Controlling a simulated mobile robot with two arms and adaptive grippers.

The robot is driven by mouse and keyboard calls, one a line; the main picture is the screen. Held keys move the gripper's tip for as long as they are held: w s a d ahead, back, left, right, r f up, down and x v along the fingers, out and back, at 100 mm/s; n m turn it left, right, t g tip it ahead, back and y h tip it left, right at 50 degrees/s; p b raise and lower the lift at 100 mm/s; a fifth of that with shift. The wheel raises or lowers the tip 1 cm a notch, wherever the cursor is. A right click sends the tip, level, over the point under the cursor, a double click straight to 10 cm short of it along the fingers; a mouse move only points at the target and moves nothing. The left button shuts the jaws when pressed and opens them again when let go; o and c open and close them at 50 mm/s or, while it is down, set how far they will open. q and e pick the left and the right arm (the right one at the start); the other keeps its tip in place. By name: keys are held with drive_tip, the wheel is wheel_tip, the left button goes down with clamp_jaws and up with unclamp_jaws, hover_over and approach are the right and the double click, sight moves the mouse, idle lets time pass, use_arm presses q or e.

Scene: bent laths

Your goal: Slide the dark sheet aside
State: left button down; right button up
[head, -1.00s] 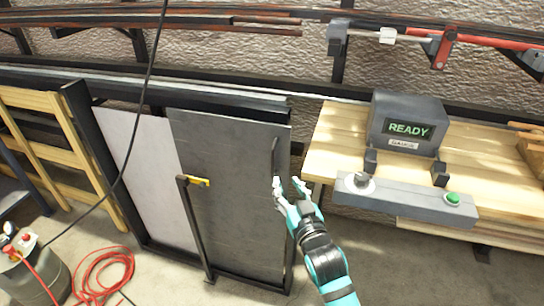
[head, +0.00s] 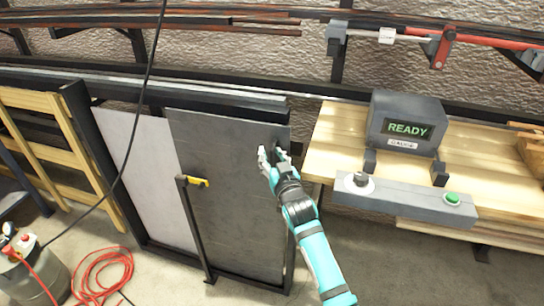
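The dark sheet (head: 223,160) stands upright in a black frame, overlapping a pale sheet (head: 140,160) on its left. A dark vertical handle near the sheet's right edge is now mostly hidden behind my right gripper. My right gripper (head: 272,152) is at that handle, with one finger to the left of it and the other at its right. I cannot tell whether the fingers touch or grip the handle. My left gripper does not show.
A black post (head: 196,230) with a yellow latch (head: 198,182) stands in front of the dark sheet. A wooden bench (head: 335,150) with a gauge box (head: 405,122) is on the right. A red hose (head: 100,275) lies on the floor at lower left.

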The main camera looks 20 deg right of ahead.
clamp_jaws()
idle(0.5)
